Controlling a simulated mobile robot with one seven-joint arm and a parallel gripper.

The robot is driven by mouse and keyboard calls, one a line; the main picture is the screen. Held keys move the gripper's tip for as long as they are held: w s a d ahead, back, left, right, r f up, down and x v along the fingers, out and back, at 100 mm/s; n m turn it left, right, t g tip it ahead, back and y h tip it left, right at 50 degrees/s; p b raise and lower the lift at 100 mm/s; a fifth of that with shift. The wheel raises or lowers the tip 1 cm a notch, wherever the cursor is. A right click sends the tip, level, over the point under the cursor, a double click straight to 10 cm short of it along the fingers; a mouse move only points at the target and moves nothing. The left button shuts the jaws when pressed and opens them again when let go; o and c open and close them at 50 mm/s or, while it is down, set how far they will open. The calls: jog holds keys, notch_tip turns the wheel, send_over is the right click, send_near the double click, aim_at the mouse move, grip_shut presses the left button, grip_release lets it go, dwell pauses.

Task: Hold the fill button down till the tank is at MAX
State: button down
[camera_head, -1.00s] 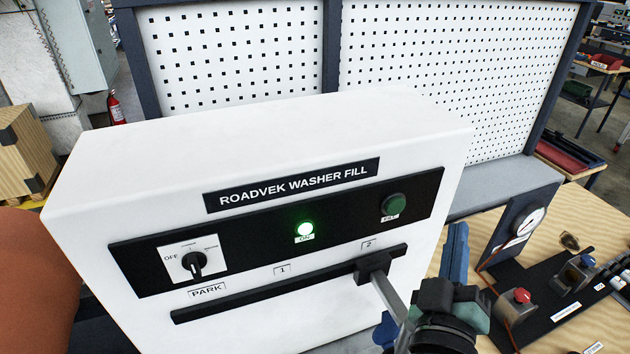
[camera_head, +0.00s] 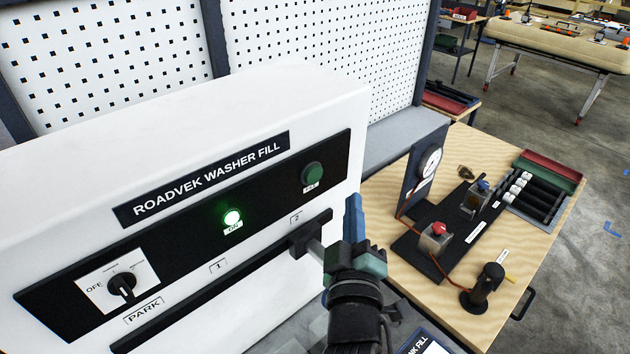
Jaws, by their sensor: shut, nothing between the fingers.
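The white ROADVEK WASHER FILL cabinet (camera_head: 300,105) fills the left half of the head view. Its green fill button (camera_head: 312,175) sits at the right end of the black panel, with a small label below that looks like FILL. A lit green ON lamp (camera_head: 233,217) is left of it. My gripper (camera_head: 353,212), with blue fingers, is shut and empty in front of the cabinet's right side, below and right of the button and apart from it. A partly cut-off display (camera_head: 424,343) reading "NK FILL" shows at the bottom edge. No tank level can be read.
A rotary knob (camera_head: 122,285) marked OFF is at the panel's left. A slide lever (camera_head: 310,240) stands at mark 2, close to my gripper. The wooden bench (camera_head: 490,240) on the right carries a gauge (camera_head: 430,162), a red-button block (camera_head: 436,238) and a black cylinder (camera_head: 487,287).

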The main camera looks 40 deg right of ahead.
aim_at(320, 172)
jog(key=w+b, duration=0.3)
jog(key=w, duration=0.3)
jog(key=shift+a, duration=0.25)
jog(key=shift+w, duration=0.1)
dwell(1.7)
jog(key=shift+w, duration=0.35)
jog(key=shift+w+a+b, duration=0.1)
jog(key=shift+w+b, duration=0.4)
dwell(4.5)
